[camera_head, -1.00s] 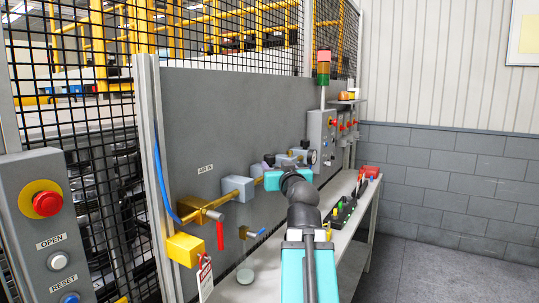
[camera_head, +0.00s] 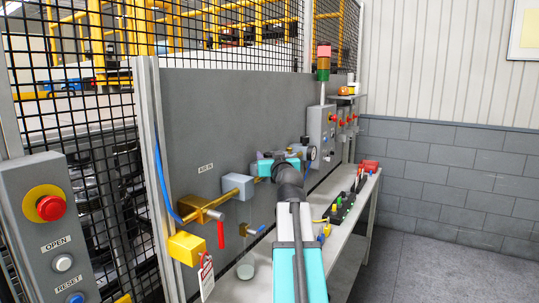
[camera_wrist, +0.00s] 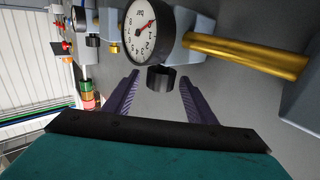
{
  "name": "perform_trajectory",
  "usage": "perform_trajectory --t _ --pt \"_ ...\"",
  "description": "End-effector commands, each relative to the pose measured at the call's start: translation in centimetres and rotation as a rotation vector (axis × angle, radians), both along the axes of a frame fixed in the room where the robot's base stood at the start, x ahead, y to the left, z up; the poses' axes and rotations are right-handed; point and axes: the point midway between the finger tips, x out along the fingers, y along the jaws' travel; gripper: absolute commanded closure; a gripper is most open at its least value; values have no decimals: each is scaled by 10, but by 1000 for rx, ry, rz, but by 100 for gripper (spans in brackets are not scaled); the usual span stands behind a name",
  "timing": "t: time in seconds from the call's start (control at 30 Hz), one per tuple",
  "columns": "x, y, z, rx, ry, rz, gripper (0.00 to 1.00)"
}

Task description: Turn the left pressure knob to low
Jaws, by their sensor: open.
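In the head view my teal gripper (camera_head: 268,166) is at the pipe line on the grey panel and hides the left knob and gauge.
A second gauge (camera_head: 311,153) is just right of my gripper. A narrow bench (camera_head: 345,232) holding tools lies below.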

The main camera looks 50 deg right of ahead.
Motion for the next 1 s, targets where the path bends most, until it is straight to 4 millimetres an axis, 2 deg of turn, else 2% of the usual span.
perform_trajectory --t 0.2,0.57,0.8,1.0 --pt "10 -7 0 1 1 0 49" --pt "12 -7 -1 0 1 1 49" --pt "12 -7 -1 0 1 1 89" --pt "12 -7 -1 0 1 2 90"
